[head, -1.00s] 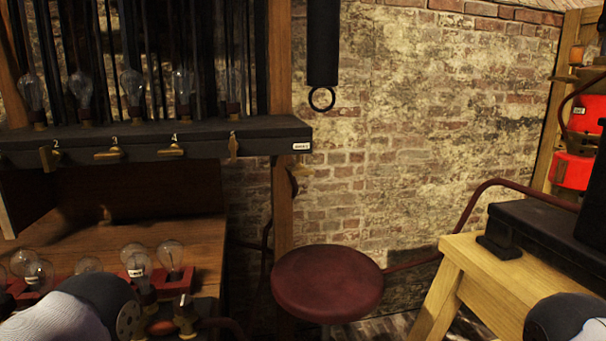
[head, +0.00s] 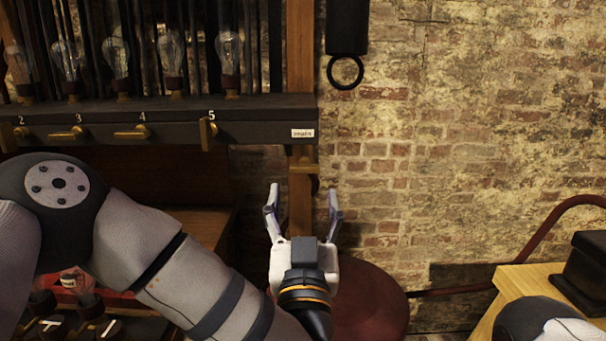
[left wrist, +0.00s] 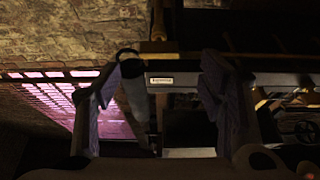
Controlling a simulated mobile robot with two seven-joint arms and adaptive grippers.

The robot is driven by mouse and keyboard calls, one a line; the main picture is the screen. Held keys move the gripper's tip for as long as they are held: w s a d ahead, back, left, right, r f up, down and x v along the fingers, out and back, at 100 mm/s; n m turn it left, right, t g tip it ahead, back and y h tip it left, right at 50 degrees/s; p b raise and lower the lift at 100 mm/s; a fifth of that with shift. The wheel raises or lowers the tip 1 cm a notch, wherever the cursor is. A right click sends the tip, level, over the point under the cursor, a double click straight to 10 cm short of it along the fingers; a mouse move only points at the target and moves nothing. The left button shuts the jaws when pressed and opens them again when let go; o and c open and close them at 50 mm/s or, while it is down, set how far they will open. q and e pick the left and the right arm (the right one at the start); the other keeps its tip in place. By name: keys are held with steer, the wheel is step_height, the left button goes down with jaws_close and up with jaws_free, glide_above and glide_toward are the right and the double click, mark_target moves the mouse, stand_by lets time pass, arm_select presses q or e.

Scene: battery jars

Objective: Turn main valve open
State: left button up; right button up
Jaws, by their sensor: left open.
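Brass levers stand along the shelf front: levers 3 (head: 68,133) and 4 (head: 132,133) lie level, while lever 5 (head: 208,132) is upright. My right gripper is out of view.
Glass bulbs (head: 117,55) stand on the dark shelf (head: 262,132). A black cylinder with a ring (head: 345,72) hangs right of the post. A red stool (head: 375,300) is below my left gripper. A wooden bench (head: 515,283) is at right. Brick wall lies behind.

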mark_target(305, 172)
arm_select(q)
steer(key=x, duration=0.8)
steer(key=shift+w+r, duration=0.1)
steer(key=c, duration=1.2)
